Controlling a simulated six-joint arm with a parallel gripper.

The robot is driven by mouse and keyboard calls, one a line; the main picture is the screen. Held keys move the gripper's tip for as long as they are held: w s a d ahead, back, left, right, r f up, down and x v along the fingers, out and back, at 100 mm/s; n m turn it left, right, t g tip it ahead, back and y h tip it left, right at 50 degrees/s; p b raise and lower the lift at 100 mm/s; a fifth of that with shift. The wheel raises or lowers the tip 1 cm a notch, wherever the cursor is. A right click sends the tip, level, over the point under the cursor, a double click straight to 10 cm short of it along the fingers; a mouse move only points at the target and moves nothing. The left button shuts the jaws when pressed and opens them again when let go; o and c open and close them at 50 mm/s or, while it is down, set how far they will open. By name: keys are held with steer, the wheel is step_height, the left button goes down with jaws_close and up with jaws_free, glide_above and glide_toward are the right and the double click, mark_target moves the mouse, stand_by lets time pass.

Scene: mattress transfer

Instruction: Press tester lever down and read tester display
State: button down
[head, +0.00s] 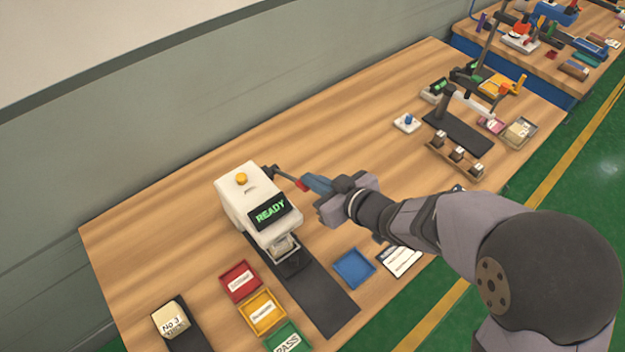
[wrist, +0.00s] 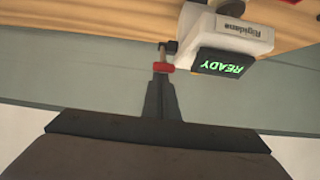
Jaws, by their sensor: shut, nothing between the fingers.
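The white tester (head: 238,194) stands on the wooden table. Its black display (head: 269,212) reads READY in green letters; the display (wrist: 222,64) also shows in the wrist view, upside down. A lever (head: 285,176) with a red grip sticks out from the tester's right side. My gripper (head: 308,185) is shut and empty, its fingertips at the red grip. In the wrist view, the shut fingers (wrist: 161,80) reach to the red part of the lever (wrist: 163,68). I cannot tell whether they touch it. A small block sits in the tester's front opening (head: 285,248).
Red (head: 224,292), yellow (head: 250,322) and green trays lie in front of the tester. A blue tray (head: 354,268) and a white card (head: 402,260) lie to the right. A labelled block (head: 170,318) is at the lower left. Other fixtures stand at the table's far right.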

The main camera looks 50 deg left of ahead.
steer(key=d+f+y+b, duration=0.1)
steer(key=f+b, duration=0.4)
steer(key=b, duration=0.1)
steer(key=d+f+y+b, duration=0.1)
steer(key=d+f+b, duration=0.1)
steer(key=f+b, duration=0.3)
steer(key=d+f+b, duration=0.1)
steer(key=f+b, duration=0.4)
steer(key=b, duration=0.3)
steer(key=shift+s+d+f+y, duration=0.3)
steer(key=shift+d+y, duration=0.1)
steer(key=shift+f+b, duration=0.65)
steer(key=shift+f, duration=0.05)
steer(key=shift+a, duration=0.1)
steer(key=shift+r, duration=0.15)
step_height(320, 180, up, 8)
steer(key=r+y+p, duration=0.1)
steer(key=y+p, duration=0.1)
steer(key=p, duration=0.1)
steer(key=d+b, duration=0.8)
steer(key=d, duration=0.2)
steer(key=shift+w, duration=0.25)
